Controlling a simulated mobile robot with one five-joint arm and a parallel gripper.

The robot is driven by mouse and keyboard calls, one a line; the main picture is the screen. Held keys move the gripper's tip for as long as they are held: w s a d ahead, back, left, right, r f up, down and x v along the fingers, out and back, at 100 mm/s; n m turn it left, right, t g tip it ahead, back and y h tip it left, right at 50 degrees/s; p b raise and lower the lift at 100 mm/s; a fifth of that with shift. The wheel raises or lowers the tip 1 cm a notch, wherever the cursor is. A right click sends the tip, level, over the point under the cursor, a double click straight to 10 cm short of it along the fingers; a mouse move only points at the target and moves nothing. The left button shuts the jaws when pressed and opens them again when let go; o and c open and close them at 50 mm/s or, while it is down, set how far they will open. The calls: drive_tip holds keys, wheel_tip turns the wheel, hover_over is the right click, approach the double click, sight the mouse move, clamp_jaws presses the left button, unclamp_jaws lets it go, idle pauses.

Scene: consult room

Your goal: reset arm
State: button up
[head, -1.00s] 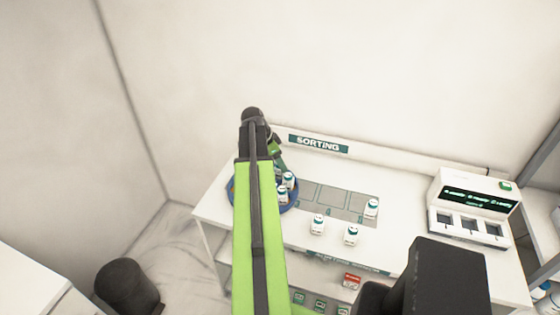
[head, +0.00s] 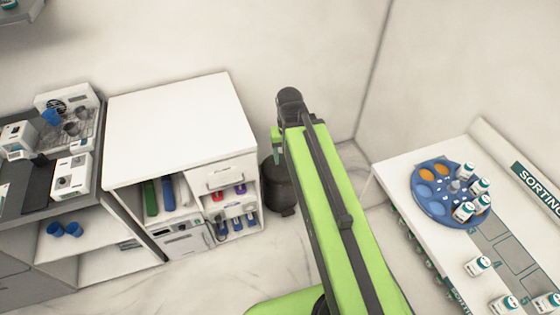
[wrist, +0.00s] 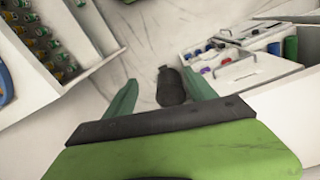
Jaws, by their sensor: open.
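My arm (head: 335,200) is green and black and reaches up through the middle of the head view. My gripper (wrist: 162,92) shows in the wrist view with its two green fingers spread apart and nothing between them at close range. In the head view the gripper is mostly hidden behind the arm's dark end joint, with only a bit of green showing. It hangs over the gap between the white cabinet (head: 180,115) and the sorting table (head: 405,170).
A dark bin (head: 280,185) stands on the floor in the gap; it also shows in the wrist view (wrist: 171,87). A blue round tray (head: 424,202) with white bottles is on the sorting table. A grey counter with machines is at far left.

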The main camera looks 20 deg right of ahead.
drive_tip(key=shift+n, duration=0.9)
drive_tip(key=a, duration=0.5)
drive_tip(key=shift+s, duration=0.4)
drive_tip(key=shift+f, duration=0.1)
wheel_tip(320, 180, down, 5)
drive_tip(key=b, duration=0.5)
drive_tip(key=shift+d+r+p, duration=0.1)
drive_tip(key=shift+r+p, duration=0.3)
drive_tip(key=shift+r, duration=0.1)
drive_tip(key=shift+c, duration=0.2)
